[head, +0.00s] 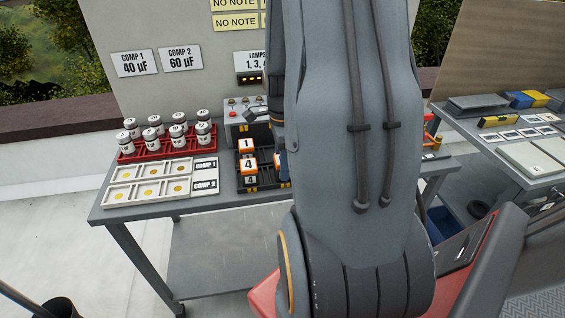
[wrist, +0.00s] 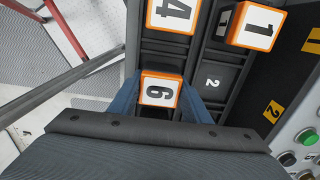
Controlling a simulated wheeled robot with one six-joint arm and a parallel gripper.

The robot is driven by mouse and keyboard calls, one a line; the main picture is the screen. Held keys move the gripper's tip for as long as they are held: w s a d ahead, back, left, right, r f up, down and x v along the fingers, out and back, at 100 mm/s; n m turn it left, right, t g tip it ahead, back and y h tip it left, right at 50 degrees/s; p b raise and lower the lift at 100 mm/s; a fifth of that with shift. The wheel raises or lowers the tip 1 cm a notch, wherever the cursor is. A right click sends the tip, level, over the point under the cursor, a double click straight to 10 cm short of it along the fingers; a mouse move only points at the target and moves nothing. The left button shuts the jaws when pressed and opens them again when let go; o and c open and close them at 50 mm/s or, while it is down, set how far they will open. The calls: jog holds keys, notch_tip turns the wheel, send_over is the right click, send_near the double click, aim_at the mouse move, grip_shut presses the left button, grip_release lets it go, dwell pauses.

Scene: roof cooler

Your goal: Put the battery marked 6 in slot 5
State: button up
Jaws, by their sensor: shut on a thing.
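The battery marked 6 (wrist: 158,91), white-topped with orange edges, is between the blue fingers of my gripper (wrist: 160,98) in the wrist view. My gripper is shut on it, over the dark rack (wrist: 190,60). I cannot tell whether the battery is seated or lifted. The battery marked 4 (wrist: 174,13) and the battery marked 1 (wrist: 256,26) stand in the rack. In the head view, the battery marked 1 (head: 246,146) and the battery marked 4 (head: 248,166) show beside my arm, which hides most of the gripper. No slot mark 5 is readable.
A bare slot marked 2 (wrist: 212,83) lies right of the held battery. A button panel (wrist: 305,150) is close at the right. In the head view, a red rack of white cylinders (head: 165,143) and white trays (head: 150,185) stand left of the battery rack.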

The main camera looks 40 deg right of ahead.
jog(key=o, duration=1.3)
jog(key=shift+f, duration=0.1)
notch_tip(320, 180, up, 12)
jog(key=b, duration=0.2)
jog(key=shift+s+a+f+n+t, duration=0.15)
jog(key=shift+s+a+f+n, duration=0.65)
jog(key=shift+a+n, duration=3.25)
jog(key=shift+s+a+f+n+t, duration=0.15)
jog(key=shift+a+f+n, duration=1.2)
jog(key=shift+a+n, duration=2.75)
jog(key=shift+s+a+f+n+t, duration=0.3)
jog(key=shift+a+f+n, duration=0.8)
jog(key=shift+a+n, duration=2.95)
